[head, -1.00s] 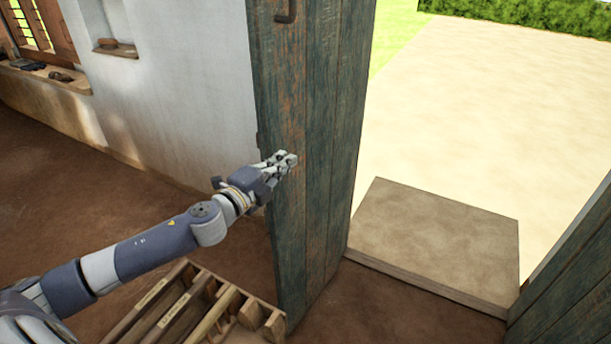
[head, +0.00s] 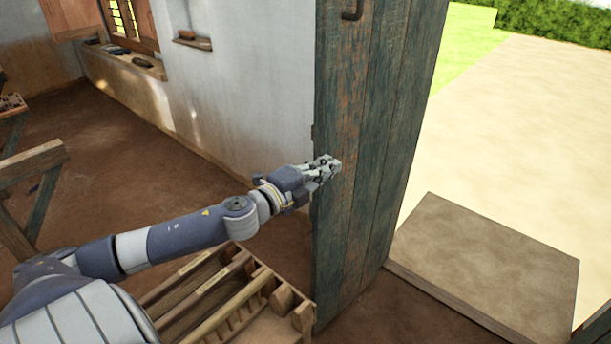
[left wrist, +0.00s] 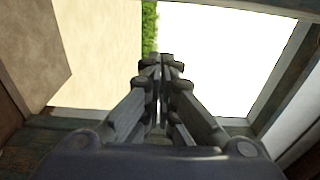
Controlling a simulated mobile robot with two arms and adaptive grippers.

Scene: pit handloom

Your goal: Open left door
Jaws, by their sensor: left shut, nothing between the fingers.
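The left door (head: 372,140) is a tall leaf of weathered blue-green planks. It stands swung inward, and the doorway to its right is open to the yard. A dark metal handle (head: 352,10) shows near the top edge of the view. My left gripper (head: 334,165) is shut and empty, with its fingertips at the door's near face by its left edge; I cannot tell if they touch. The left wrist view shows the closed fingers (left wrist: 165,62) against the bright opening. My right gripper is not in view.
A stone step (head: 490,262) lies outside the threshold, with open sandy ground (head: 530,130) beyond. A wooden slatted rack (head: 225,290) stands on the floor beneath my left arm. A wooden frame (head: 30,165) is at the far left. The earthen floor between is clear.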

